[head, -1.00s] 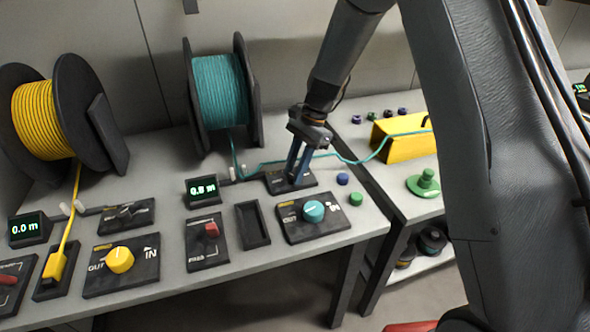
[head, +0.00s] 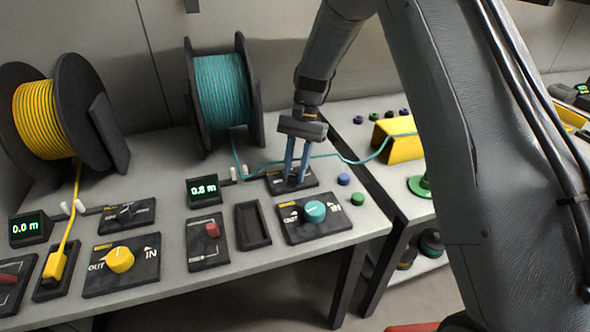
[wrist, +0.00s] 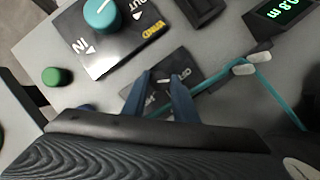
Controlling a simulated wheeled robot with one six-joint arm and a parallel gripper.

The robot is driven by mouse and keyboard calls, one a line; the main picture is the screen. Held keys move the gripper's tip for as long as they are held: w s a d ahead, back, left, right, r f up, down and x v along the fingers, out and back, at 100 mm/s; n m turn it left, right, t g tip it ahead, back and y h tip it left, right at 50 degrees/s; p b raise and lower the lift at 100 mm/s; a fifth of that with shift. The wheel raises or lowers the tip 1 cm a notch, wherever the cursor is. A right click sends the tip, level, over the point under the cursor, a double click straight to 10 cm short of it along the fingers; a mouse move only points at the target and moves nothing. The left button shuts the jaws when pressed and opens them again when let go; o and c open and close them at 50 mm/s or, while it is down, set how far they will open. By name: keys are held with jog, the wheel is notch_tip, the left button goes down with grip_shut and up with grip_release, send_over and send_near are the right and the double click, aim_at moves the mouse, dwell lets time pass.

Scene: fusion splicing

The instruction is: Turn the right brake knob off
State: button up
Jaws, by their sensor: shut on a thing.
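The right brake knob is a small dark knob on a black panel (head: 273,187) behind the teal-knob panel. Most of it is hidden by my fingers in the head view. My gripper (head: 293,178) reaches down over the panel, its two blue fingers shut on the knob. In the wrist view the fingertips (wrist: 161,80) sit on either side of the knob, whose pale pointer mark shows between them. The same panel (wrist: 183,62) shows there around the fingers. I cannot read its lettering well enough to tell the knob's setting.
A teal cable (head: 342,157) runs close behind the fingers, from a teal spool (head: 221,92). The teal winding knob (head: 314,211) stands in front. Blue (head: 344,179) and green (head: 358,199) buttons lie to the right. A 0.8 m display (head: 203,190) stands to the left.

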jog(key=o, duration=1)
jog(key=b+v, duration=0.1)
jog(key=v, duration=0.7)
jog(key=shift+a+b, duration=0.1)
jog(key=shift+b, duration=0.2)
